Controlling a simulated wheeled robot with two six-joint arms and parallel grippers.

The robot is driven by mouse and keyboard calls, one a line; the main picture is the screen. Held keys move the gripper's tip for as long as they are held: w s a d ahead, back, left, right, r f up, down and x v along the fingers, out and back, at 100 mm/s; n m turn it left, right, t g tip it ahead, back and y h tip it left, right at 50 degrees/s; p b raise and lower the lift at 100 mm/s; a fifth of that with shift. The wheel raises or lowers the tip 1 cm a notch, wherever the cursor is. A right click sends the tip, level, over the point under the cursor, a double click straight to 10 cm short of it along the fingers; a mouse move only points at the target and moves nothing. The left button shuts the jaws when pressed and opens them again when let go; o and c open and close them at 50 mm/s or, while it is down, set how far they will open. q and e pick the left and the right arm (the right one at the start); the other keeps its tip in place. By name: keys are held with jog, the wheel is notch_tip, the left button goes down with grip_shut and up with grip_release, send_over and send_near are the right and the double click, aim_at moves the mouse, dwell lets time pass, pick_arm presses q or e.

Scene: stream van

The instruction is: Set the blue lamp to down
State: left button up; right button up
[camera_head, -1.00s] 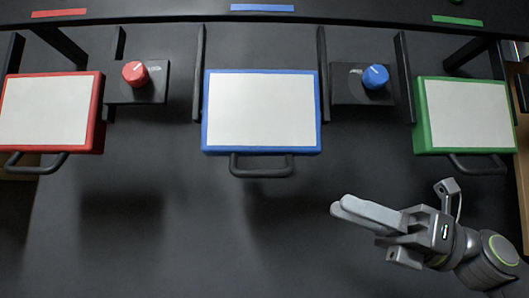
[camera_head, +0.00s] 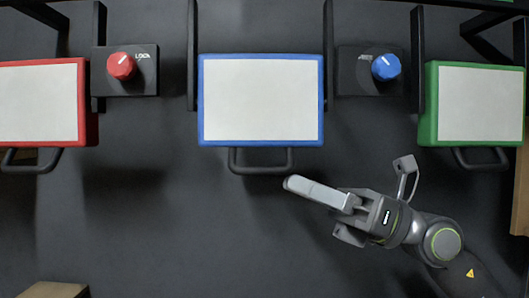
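The blue lamp (camera_head: 261,101) is a white panel in a blue frame at the upper middle of the head view. A dark bar handle (camera_head: 260,171) sticks out from its lower edge. My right gripper (camera_head: 291,184) comes in from the lower right. Its fingertips are just below the right end of the handle, and I cannot tell whether they touch it. My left gripper is not in view.
A red lamp (camera_head: 39,104) and a green lamp (camera_head: 480,104) flank the blue one. A red knob (camera_head: 121,66) and a blue knob (camera_head: 386,67) sit between them. Dark upright bars stand beside the lamps. The dark area below is mostly clear, with a brown block (camera_head: 54,290) at bottom left.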

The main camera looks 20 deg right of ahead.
aim_at(265, 172)
jog(key=p+x, duration=0.2)
jog(key=x, duration=0.1)
jog(key=shift+a+r+p, duration=0.15)
jog(key=shift+r+p, duration=0.15)
jog(key=shift+r, duration=0.05)
jog(key=shift+f+p+x, duration=0.2)
jog(key=shift+p+x, duration=0.5)
jog(key=shift+x, duration=0.6)
jog(key=shift+w+a, duration=0.1)
grip_shut()
